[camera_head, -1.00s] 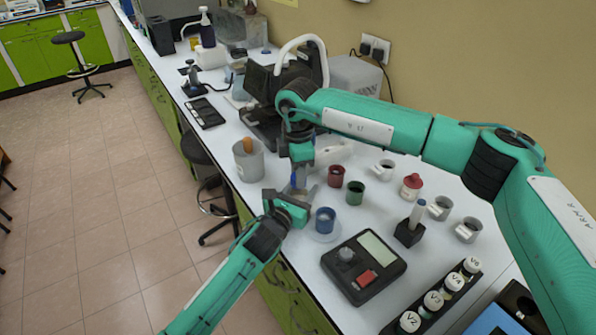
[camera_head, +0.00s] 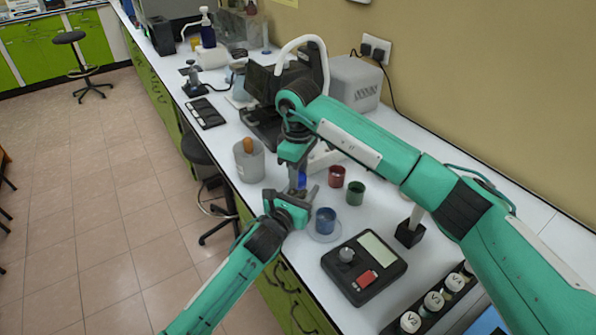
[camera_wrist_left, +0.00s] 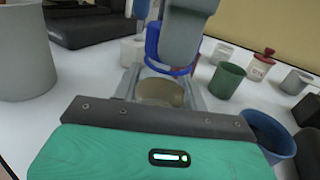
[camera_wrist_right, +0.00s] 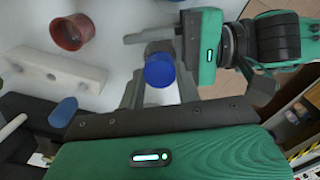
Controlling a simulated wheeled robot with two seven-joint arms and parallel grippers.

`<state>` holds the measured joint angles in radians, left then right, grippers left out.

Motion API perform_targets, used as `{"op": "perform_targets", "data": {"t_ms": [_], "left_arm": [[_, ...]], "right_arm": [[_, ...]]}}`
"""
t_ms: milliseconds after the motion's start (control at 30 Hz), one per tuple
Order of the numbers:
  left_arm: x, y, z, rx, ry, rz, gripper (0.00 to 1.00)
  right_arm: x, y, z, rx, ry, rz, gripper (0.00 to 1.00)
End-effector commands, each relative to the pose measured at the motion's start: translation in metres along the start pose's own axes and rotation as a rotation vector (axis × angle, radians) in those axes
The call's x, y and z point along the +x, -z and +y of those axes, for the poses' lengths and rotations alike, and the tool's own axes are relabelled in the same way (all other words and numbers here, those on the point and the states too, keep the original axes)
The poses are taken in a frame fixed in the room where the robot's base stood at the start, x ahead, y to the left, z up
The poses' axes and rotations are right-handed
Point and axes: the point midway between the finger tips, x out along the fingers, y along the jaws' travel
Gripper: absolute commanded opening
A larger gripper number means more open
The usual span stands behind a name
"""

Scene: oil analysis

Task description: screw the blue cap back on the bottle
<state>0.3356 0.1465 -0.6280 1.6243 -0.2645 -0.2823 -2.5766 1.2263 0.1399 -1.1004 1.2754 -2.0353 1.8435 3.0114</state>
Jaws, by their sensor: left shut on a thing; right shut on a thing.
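The blue cap (camera_head: 302,179) is between the fingers of my right gripper (camera_head: 298,176), which points down over my left gripper (camera_head: 293,197). In the right wrist view the round blue cap (camera_wrist_right: 160,70) sits between the fingertips. My left gripper is shut on a pale, beige bottle (camera_wrist_left: 160,92), seen between its fingers in the left wrist view. The cap, a blue ring (camera_wrist_left: 153,55) there, is directly over the bottle's mouth, very close to it. I cannot tell whether they touch. The bottle is mostly hidden in the head view.
A grey beaker (camera_head: 249,165) stands left of the grippers. A blue cup (camera_head: 325,220) on a clear dish, a red cup (camera_head: 336,176) and a green cup (camera_head: 355,193) stand to the right. A black scale (camera_head: 350,282) is in front; a microscope-like device is behind.

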Motion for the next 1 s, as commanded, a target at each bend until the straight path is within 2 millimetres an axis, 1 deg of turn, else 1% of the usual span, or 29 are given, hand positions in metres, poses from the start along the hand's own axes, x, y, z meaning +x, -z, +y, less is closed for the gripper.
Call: {"op": "perform_targets", "data": {"t_ms": [33,133,467,567,800,900,1000], "left_arm": [[0.0,0.001,-0.003,0.0,0.004,0.001,0.0],[0.0,0.001,-0.003,0.0,0.003,0.001,0.0],[0.0,0.001,-0.001,0.0,0.001,0.002,0.0],[0.0,0.001,0.0,0.0,0.0,0.002,0.0],[0.0,0.001,0.0,0.0,0.0,0.002,0.0],[0.0,0.001,0.0,0.0,0.0,0.001,0.0],[0.0,0.001,0.0,0.0,0.0,0.001,0.0]], "right_arm": [[-0.002,0.002,-0.002,-0.004,0.0,0.007,0.36],[-0.001,0.002,-0.001,-0.004,0.0,0.005,0.55],[-0.002,0.001,0.0,-0.002,-0.001,0.002,0.55],[-0.01,0.001,0.0,-0.002,-0.001,0.002,0.55],[-0.041,0.0,0.0,-0.001,-0.001,0.002,0.55],[-0.045,0.0,0.0,-0.002,-0.001,0.0,0.55],[-0.045,0.0,0.0,-0.001,-0.001,-0.001,0.55]]}}
